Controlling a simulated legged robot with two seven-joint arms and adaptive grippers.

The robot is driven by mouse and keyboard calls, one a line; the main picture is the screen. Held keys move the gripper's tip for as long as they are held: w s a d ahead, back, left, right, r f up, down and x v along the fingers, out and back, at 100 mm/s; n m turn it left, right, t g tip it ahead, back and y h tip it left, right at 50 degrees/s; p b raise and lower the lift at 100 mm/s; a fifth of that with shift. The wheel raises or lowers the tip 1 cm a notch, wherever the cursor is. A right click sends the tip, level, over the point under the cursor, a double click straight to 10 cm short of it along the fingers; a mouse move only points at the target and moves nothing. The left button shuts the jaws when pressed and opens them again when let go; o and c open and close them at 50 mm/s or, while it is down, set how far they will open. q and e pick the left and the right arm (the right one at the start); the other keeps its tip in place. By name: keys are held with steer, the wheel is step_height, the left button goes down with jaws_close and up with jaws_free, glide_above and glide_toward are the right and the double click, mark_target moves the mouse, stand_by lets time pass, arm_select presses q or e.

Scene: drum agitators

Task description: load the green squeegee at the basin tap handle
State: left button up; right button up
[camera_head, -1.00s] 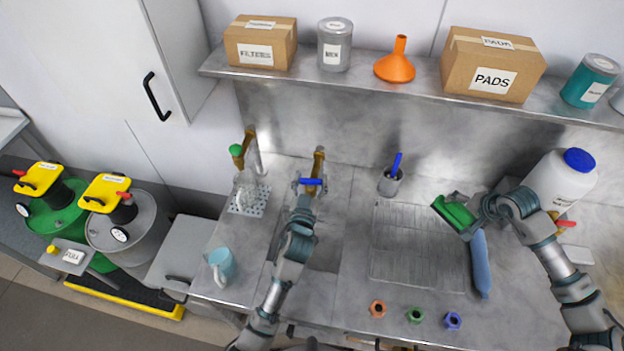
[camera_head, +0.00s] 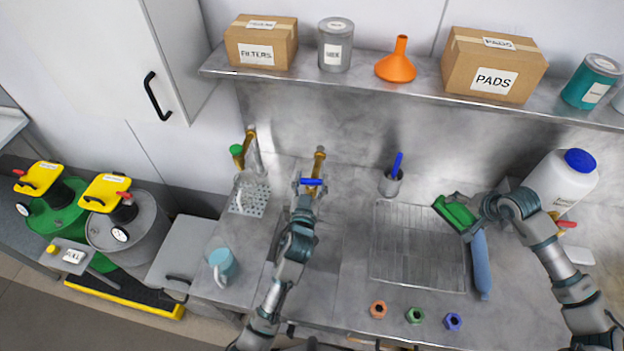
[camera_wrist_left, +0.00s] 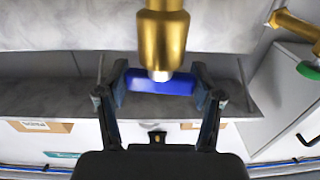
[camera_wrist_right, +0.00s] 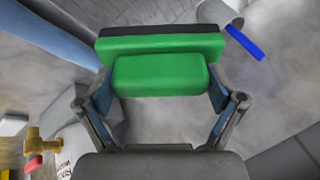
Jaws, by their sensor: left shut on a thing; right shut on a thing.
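The green squeegee (camera_head: 454,213) is in my right gripper (camera_head: 480,213), over the right side of the drying rack. In the right wrist view the squeegee (camera_wrist_right: 160,75) lies across between the fingers, its dark edge facing away from the palm. My left gripper (camera_head: 309,186) is shut on the blue tap handle (camera_head: 313,182) of the brass basin tap (camera_head: 319,160). In the left wrist view the handle (camera_wrist_left: 162,82) sits crosswise between the fingertips, under the brass tap body (camera_wrist_left: 163,35). The basin under the left arm is partly hidden.
A wire rack (camera_head: 418,265) lies on the counter. A grey cup (camera_head: 391,184) holds a blue-handled tool. A shelf (camera_head: 400,83) overhangs the back.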

arm_select(q)
steer(key=o, duration=1.2)
steer(key=shift+d, duration=0.1)
steer(key=shift+c, duration=0.2)
steer(key=shift+s+r, duration=0.1)
steer(key=s+a, duration=0.1)
steer(key=s, duration=1)
steer(key=shift+s+a, duration=0.35)
steer(key=shift+s, duration=0.05)
